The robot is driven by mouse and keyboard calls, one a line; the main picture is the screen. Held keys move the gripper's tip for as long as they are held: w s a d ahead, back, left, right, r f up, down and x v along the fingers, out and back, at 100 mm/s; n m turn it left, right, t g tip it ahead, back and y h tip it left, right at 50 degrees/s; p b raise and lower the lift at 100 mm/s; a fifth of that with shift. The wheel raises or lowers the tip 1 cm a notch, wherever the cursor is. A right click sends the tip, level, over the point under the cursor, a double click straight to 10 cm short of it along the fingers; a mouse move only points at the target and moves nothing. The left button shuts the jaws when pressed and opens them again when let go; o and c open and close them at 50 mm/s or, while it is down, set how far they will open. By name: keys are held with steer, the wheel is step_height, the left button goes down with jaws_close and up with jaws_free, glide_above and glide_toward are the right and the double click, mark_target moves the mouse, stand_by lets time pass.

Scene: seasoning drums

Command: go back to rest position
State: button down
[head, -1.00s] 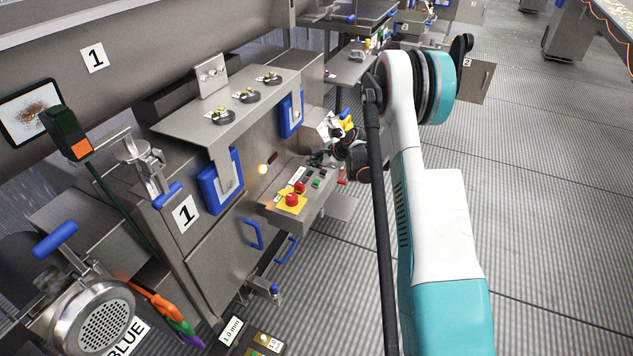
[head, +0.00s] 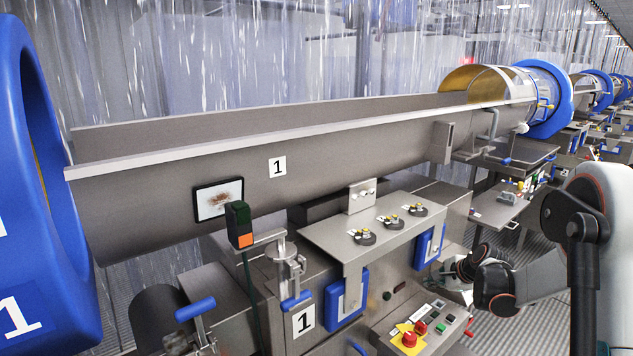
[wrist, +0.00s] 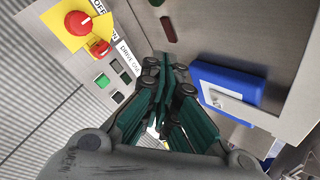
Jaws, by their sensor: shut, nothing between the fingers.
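My arm (head: 594,240) comes in from the right in the head view and reaches left toward the machine front. My gripper (head: 456,266) is small there, above and behind the button panel (head: 385,328), in front of the cabinet. In the wrist view my gripper (wrist: 168,75) has its green-grey fingers together, with nothing between them. It is close to the cabinet face, beside the button panel (wrist: 70,85). I cannot tell whether the tips touch anything.
A red emergency button (head: 409,339) on yellow and a green button (head: 441,327) are on the panel. Blue boxes (head: 346,298) hang on the cabinet. A shelf with several valves (head: 389,230) is above. A long steel drum trough (head: 340,160) runs behind. Open floor (head: 505,328) lies at the right.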

steer(key=s+a+r+n+h, duration=0.1)
steer(key=s+a+r+n, duration=0.45)
steer(key=s+r, duration=0.35)
steer(key=s+a+r+n, duration=0.5)
steer(key=s+a+r, duration=0.2)
steer(key=s+r, duration=0.2)
steer(key=s+a+f+n+g+h, duration=0.1)
steer(key=s+n, duration=0.7)
steer(key=s, duration=1.5)
steer(key=shift+a+f+h+b, duration=0.3)
steer(key=shift+a+f, duration=0.45)
steer(key=shift+a, duration=0.4)
